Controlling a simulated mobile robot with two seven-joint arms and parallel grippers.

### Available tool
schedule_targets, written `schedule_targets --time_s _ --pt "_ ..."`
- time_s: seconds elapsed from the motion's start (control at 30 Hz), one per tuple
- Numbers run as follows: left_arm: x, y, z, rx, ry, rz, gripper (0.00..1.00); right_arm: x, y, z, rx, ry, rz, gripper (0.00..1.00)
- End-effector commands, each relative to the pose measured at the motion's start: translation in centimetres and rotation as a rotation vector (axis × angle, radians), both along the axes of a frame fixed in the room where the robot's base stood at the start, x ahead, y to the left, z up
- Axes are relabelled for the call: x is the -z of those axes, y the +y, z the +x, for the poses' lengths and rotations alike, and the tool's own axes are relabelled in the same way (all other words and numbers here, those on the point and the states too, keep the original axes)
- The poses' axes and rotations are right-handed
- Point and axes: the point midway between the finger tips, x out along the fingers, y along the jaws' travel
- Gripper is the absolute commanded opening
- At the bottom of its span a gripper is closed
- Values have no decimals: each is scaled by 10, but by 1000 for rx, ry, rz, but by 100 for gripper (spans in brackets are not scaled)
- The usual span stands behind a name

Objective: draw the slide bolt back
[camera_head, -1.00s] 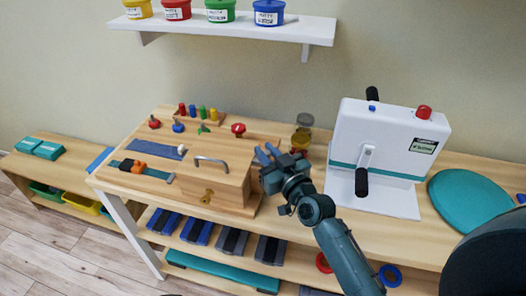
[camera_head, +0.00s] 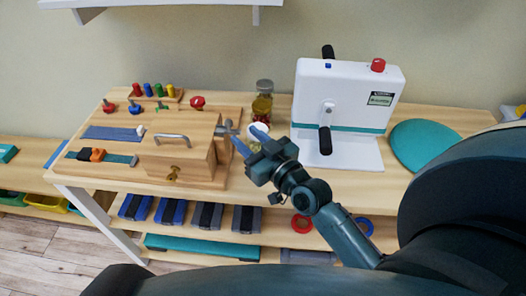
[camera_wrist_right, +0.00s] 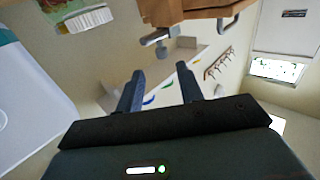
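A wooden activity board (camera_head: 140,180) lies on the bench, with a raised box at its right end. The metal slide bolt (camera_head: 228,128) sits at the box's upper right edge. A metal piece, likely the bolt, also shows in the right wrist view (camera_wrist_right: 156,37) beside the wood, above the fingers. My right gripper (camera_head: 248,139) is just right of the box, fingers pointing toward the bolt. In the right wrist view its fingers (camera_wrist_right: 161,85) are apart with nothing between them. My left gripper is out of view.
A white crank machine (camera_head: 345,95) with black handles stands right of my gripper. A jar (camera_head: 262,100) and a small white-lidded container (camera_head: 258,131) stand close behind the gripper. A teal disc (camera_head: 420,145) lies farther right. A wall shelf (camera_head: 170,3) is above.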

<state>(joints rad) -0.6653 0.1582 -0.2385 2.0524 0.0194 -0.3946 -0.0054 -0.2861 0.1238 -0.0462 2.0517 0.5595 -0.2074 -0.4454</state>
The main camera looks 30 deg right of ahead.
Motion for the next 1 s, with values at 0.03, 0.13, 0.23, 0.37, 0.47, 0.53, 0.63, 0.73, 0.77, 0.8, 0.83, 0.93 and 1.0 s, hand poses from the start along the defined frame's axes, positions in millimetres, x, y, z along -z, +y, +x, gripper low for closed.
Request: schedule_targets --time_s 0.03,0.13,0.23,0.37,0.47,0.53,0.63,0.73,0.77,0.8,0.83,0.93,1.0 --pt "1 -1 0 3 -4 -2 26 2 -2 -12 -1 3 -2 37" --pt "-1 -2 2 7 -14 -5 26 2 -6 -30 -1 3 -3 37" --pt "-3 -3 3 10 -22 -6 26 2 -9 -43 0 2 0 37" --pt "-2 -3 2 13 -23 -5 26 0 -10 -52 0 1 -1 37" --pt "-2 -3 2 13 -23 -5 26 0 -11 -55 0 1 -1 37" --pt "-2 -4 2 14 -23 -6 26 0 -11 -55 0 0 0 37" --pt "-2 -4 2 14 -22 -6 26 0 -11 -55 1 0 0 37" --pt "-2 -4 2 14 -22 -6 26 0 -11 -55 1 0 0 37" --pt "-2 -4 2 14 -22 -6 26 0 -11 -55 1 0 0 37" --pt "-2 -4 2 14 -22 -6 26 0 -11 -55 1 0 0 37" --pt "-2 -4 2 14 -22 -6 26 0 -11 -55 1 0 0 37" --pt "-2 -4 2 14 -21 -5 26 1 -11 -55 0 3 -1 37" --pt "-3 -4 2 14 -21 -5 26 9 -7 -58 -7 31 -3 37"
